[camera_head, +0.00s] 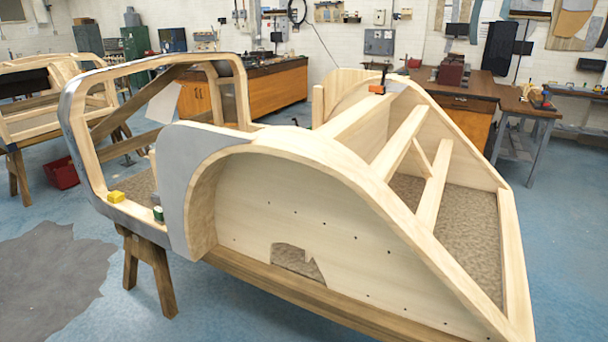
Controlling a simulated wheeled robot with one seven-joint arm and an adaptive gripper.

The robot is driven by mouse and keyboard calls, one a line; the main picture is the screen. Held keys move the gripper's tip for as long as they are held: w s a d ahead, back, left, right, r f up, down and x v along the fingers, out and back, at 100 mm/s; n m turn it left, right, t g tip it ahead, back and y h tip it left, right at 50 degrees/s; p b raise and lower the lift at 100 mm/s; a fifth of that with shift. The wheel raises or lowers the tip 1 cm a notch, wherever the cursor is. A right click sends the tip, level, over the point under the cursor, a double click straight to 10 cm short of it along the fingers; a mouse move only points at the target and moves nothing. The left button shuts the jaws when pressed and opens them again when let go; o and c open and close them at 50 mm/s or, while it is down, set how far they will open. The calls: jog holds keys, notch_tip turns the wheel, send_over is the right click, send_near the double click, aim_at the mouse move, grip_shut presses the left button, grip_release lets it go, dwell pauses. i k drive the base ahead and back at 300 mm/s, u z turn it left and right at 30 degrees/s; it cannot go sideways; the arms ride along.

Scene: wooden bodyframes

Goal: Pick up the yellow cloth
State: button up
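A small yellow thing (116,196), which looks like the yellow cloth, lies on the lower left sill of the wooden bodyframe (330,165). It is small in the picture, and I cannot make out its folds. A small green and white item (158,213) sits to its right on the same sill. My gripper is not in view, so its distance from the yellow thing does not show.
A sawhorse (148,265) supports the frame's left end. A dark grey patch (50,280) lies on the blue floor at left. A red bin (62,172) stands near another bodyframe (40,105). Workbenches (245,95) line the back. Floor left of the sawhorse is free of upright objects.

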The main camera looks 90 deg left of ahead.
aim_at(115, 196)
jog(key=u, duration=4.25)
jog(key=i, duration=1.5)
